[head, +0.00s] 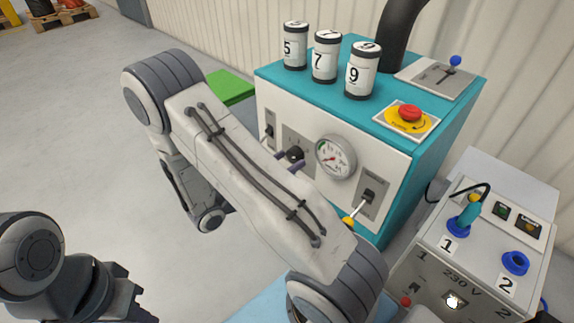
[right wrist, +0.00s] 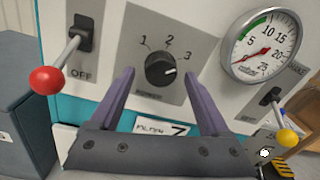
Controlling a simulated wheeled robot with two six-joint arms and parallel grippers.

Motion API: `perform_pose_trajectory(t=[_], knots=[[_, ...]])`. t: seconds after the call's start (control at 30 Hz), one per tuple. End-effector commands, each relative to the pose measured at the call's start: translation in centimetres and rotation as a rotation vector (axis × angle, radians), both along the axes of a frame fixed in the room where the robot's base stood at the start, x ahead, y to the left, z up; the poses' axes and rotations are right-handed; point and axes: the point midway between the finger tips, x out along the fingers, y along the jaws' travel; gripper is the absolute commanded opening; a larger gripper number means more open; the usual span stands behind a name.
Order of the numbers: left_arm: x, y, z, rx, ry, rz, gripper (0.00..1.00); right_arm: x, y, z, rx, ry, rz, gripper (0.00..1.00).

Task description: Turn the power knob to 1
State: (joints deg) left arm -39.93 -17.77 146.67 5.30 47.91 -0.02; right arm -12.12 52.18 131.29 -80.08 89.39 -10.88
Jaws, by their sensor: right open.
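The knob (right wrist: 159,68) is a black dial on a grey plate marked 1, 2 and 3. Its white mark points right, towards the 3. In the head view the knob (head: 294,155) shows past my right arm. My right gripper (right wrist: 160,82) is open, its purple fingers on either side of and below the knob, with nothing between them. The fingers (head: 289,160) also show in the head view at the panel; I cannot tell whether they touch it. My left gripper (head: 130,303) is at the bottom left, partly cut off.
A red-ended lever (right wrist: 62,62) marked OFF stands left of the knob, with a gauge (right wrist: 261,46) and yellow-ended lever (right wrist: 280,117) right. Cans, a red button (head: 409,113) and a blue-ended lever (head: 453,64) are on top. A 230 V socket box (head: 457,262) stands right.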

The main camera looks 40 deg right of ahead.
Motion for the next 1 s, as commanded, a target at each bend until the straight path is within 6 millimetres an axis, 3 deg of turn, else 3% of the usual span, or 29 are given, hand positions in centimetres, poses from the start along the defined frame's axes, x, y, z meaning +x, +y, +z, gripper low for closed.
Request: perform_pose_trajectory(t=[0.37, 0.57, 0.6, 0.83, 1.0], knots=[[0.0, 0.0, -0.2, 0.000, 0.000, 0.000, 0.00, 0.0, -0.7, 0.1, 0.000, 0.000, 0.001, 0.80], [0.0, 0.0, -0.2, 0.000, 0.000, 0.000, 0.00, 0.0, -0.6, 0.1, 0.000, 0.000, 0.000, 0.04], [0.0, 0.0, -0.2, 0.000, 0.000, 0.000, 0.00, 0.0, -0.6, 0.1, 0.000, 0.000, 0.000, 0.00], [0.0, 0.0, 0.4, 0.000, 0.000, 0.000, 0.00, 0.0, -0.6, 0.2, -0.002, 0.021, 0.000, 0.00], [0.0, 0.0, 2.0, 0.000, 0.000, 0.000, 0.00, -0.1, -0.6, 0.5, -0.006, 0.087, 0.000, 0.00]])
